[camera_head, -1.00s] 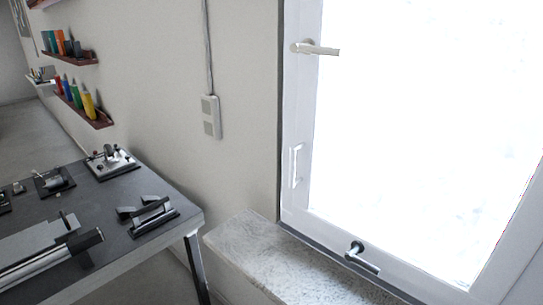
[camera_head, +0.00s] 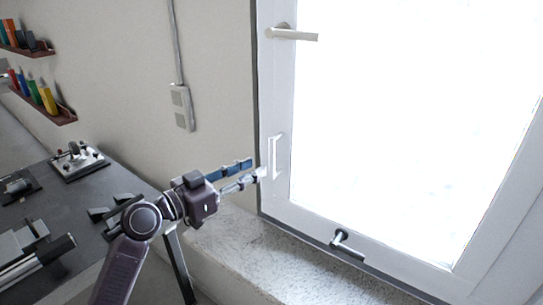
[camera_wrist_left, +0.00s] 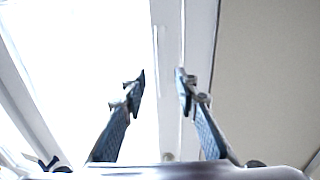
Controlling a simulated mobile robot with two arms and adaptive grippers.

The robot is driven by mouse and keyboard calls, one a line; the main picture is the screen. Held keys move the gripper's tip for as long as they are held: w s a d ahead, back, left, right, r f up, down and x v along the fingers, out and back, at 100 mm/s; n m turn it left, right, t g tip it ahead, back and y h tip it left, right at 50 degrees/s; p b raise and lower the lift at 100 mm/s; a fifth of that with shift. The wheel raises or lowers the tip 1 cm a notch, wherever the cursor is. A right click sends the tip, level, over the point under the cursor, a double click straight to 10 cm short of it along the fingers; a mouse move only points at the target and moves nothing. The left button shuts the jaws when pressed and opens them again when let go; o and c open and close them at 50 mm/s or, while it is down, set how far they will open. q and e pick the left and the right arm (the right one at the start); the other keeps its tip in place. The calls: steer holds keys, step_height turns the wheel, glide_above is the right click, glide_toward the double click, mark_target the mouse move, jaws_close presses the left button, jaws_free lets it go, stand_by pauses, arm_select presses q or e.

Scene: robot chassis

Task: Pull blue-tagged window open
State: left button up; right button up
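The window (camera_head: 400,130) has a white frame and a bright pane, and it looks shut. A white upright pull handle (camera_head: 274,158) sits on the left side of its frame. A lever handle (camera_head: 292,33) is higher up, and a dark-based lever (camera_head: 347,246) is on the bottom rail. I see no clear blue tag. My left gripper (camera_head: 257,168) is open, its fingertips just left of the pull handle; I cannot tell if they touch it. The wrist view shows a gap between its fingertips (camera_wrist_left: 160,76), with the window frame (camera_wrist_left: 198,30) behind. My right gripper is not in view.
A stone sill (camera_head: 255,255) runs below the window. A dark workbench (camera_head: 100,190) with metal tools stands at left, under my left arm. Shelves with colored items (camera_head: 50,108) and a white socket box (camera_head: 181,107) are on the wall.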

mark_target(270, 157)
arm_select(q)
steer(key=p+x, duration=0.1)
steer(key=x, duration=0.1)
steer(key=p+x, duration=0.1)
steer(key=x, duration=0.1)
steer(key=r+p+x, duration=0.1)
steer(key=x, duration=0.2)
steer(key=shift+a, duration=0.1)
steer(key=shift+w+d, duration=0.3)
steer(key=shift+w, duration=0.05)
steer(key=shift+f, duration=0.1)
steer(key=shift+c, duration=0.5)
jaws_close()
